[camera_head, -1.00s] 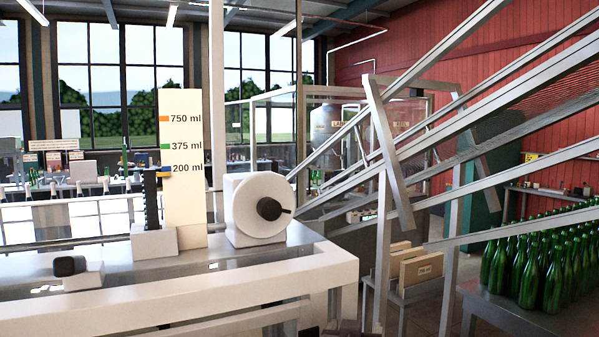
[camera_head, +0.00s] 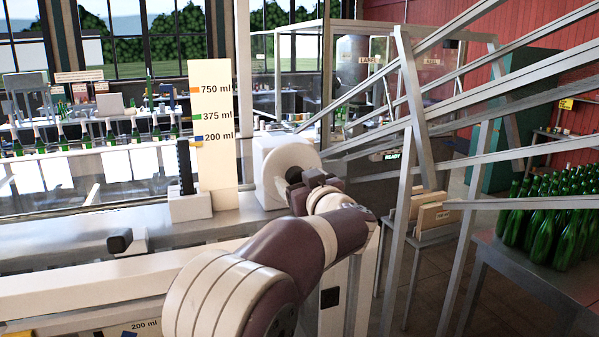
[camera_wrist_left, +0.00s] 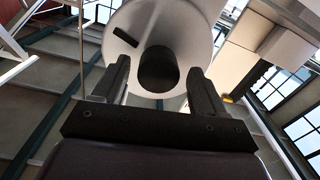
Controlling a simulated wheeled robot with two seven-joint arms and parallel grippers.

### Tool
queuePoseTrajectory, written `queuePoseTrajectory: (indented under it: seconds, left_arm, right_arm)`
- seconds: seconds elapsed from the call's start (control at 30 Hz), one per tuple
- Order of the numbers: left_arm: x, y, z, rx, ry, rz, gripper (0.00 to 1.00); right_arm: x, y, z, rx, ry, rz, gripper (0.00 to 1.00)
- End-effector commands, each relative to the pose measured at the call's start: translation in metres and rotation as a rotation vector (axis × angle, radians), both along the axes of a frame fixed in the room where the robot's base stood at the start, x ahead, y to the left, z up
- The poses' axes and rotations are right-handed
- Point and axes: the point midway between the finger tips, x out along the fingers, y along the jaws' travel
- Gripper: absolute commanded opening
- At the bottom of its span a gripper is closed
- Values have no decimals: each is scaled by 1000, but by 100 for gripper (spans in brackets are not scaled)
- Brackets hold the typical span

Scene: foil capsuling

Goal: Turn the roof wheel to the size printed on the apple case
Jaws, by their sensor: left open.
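The roof wheel (camera_head: 290,152) is a white disc on a white housing, with a dark knob (camera_head: 293,175) at its centre. My left gripper (camera_head: 308,188) is in front of the wheel. In the left wrist view the open fingers (camera_wrist_left: 158,85) stand on either side of the black knob (camera_wrist_left: 158,68), with gaps; contact is not clear. A dark handle bar (camera_wrist_left: 126,37) shows on the white wheel face (camera_wrist_left: 190,25). The upright size board (camera_head: 217,165) reads 750, 375 and 200 ml. Wooden cases (camera_head: 432,218) stand at the right; their label is too small to read.
A black toothed post (camera_head: 185,165) stands left of the board. A white front beam (camera_head: 60,300) runs below, with a 200 ml label near the bottom edge. Sloping metal rails (camera_head: 480,100) rise to the right. Green bottles (camera_head: 545,220) crowd the right table.

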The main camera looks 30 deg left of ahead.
Motion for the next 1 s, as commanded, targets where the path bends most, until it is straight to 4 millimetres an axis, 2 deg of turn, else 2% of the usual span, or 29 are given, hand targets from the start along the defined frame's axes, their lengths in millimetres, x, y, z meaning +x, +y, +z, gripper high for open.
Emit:
queuePoseTrajectory:
  seconds: [0.27, 0.5, 0.6, 0.8, 1.0]
  left_arm:
    - [2, 2, -1, 0, 0, -1, 72]
    - [2, 2, 0, 0, 0, -1, 0]
    - [2, 2, -1, -16, -19, -1, 0]
    - [1, 3, -1, -168, -200, 0, 0]
    - [1, 3, 0, -187, -223, 1, 0]
  right_arm:
    - [0, 0, 0, 0, 0, 0, 55]
    - [0, 0, 0, 0, 0, 0, 55]
    - [0, 0, 0, 0, 0, 0, 55]
    - [0, 0, -6, 0, 0, 0, 55]
    - [0, 0, -5, 0, 0, 0, 55]
